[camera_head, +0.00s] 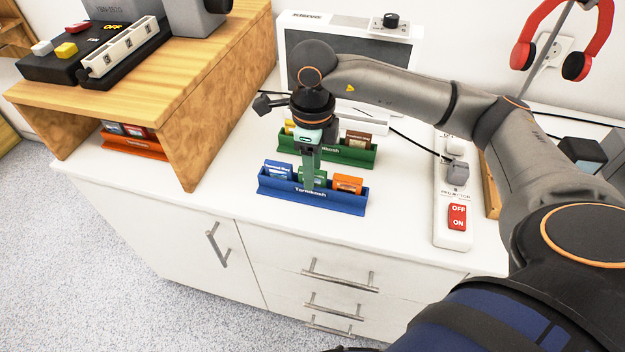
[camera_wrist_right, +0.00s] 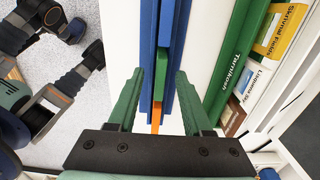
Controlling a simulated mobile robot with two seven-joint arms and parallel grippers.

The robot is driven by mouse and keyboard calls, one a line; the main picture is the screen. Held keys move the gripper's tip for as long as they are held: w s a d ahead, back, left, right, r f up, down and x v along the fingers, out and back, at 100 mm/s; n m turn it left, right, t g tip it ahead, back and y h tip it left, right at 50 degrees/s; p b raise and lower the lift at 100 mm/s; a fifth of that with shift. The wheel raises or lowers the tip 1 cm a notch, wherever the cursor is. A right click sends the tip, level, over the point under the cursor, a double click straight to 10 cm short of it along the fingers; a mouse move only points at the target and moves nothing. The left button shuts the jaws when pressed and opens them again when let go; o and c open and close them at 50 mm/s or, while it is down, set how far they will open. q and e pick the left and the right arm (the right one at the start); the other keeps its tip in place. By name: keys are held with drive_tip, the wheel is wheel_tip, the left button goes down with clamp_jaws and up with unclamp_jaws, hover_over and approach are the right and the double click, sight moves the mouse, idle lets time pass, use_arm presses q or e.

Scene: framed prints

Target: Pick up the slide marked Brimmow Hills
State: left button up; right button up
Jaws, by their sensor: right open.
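I cannot read the name Brimmow Hills on any slide. A blue rack (camera_head: 340,203) on the white counter holds a blue slide (camera_head: 278,169), a green slide (camera_head: 320,178) in the middle and an orange slide (camera_head: 348,184). My right gripper (camera_head: 312,178) points down over the middle of this rack and partly hides the green slide. In the wrist view its open fingers (camera_wrist_right: 158,105) stand on either side of the line of the blue rack, with green and orange slide edges between them. I cannot tell whether they touch a slide. My left gripper is not recognisable in view.
A green rack (camera_head: 362,154) with more slides stands just behind, partly hidden by my gripper. An orange rack (camera_head: 135,147) sits under the wooden shelf (camera_head: 205,140) at left. A power strip (camera_head: 452,190) lies to the right. A grey-fronted device (camera_head: 350,65) stands behind.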

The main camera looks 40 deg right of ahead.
drive_tip(key=shift+f, duration=0.15)
clamp_jaws()
idle(0.5)
